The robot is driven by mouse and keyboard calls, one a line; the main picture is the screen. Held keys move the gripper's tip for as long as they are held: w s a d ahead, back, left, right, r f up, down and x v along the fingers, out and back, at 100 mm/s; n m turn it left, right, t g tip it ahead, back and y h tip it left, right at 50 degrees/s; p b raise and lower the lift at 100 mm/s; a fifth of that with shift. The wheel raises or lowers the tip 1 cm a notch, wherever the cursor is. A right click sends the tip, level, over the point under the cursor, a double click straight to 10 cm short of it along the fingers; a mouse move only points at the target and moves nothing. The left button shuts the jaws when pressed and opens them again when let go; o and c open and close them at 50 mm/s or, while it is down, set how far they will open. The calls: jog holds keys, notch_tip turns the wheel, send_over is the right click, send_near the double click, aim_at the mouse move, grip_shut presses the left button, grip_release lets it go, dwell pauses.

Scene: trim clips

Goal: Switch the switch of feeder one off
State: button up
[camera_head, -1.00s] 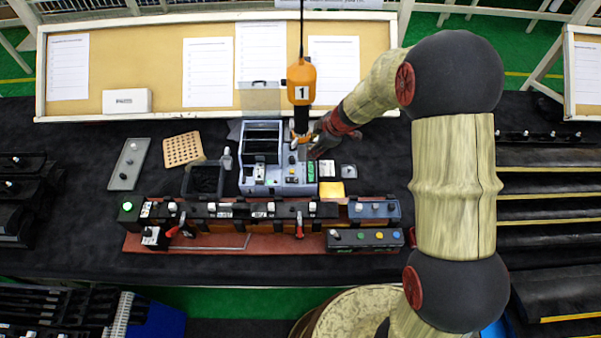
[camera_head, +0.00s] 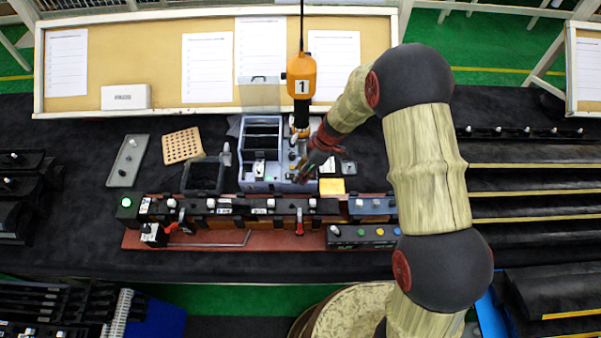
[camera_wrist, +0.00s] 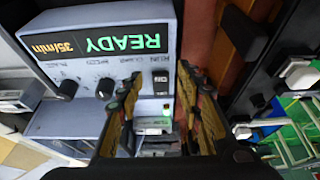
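The blue-grey feeder (camera_head: 245,170) stands at the middle of the bench, below an orange hanging box marked 1 (camera_head: 301,77). In the wrist view its panel (camera_wrist: 150,55) shows upside down, with a lit READY display (camera_wrist: 108,40), two black knobs and a small black rocker switch (camera_wrist: 160,82) near the RUN lettering. A green light glows close to the switch. My gripper (camera_head: 303,177) is over the panel's right part and hides the display in the head view. In the wrist view my gripper (camera_wrist: 160,72) is open, its fingers either side of the switch; contact cannot be told.
A long dark row of switches and red levers (camera_head: 240,206) runs in front of the feeder. A yellow block (camera_head: 332,186) and a button box (camera_head: 362,237) are close by at the right. A perforated tan board (camera_head: 182,145) lies at the left.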

jog(key=shift+f, duration=0.2)
jog(key=shift+c, duration=1.1)
grip_shut()
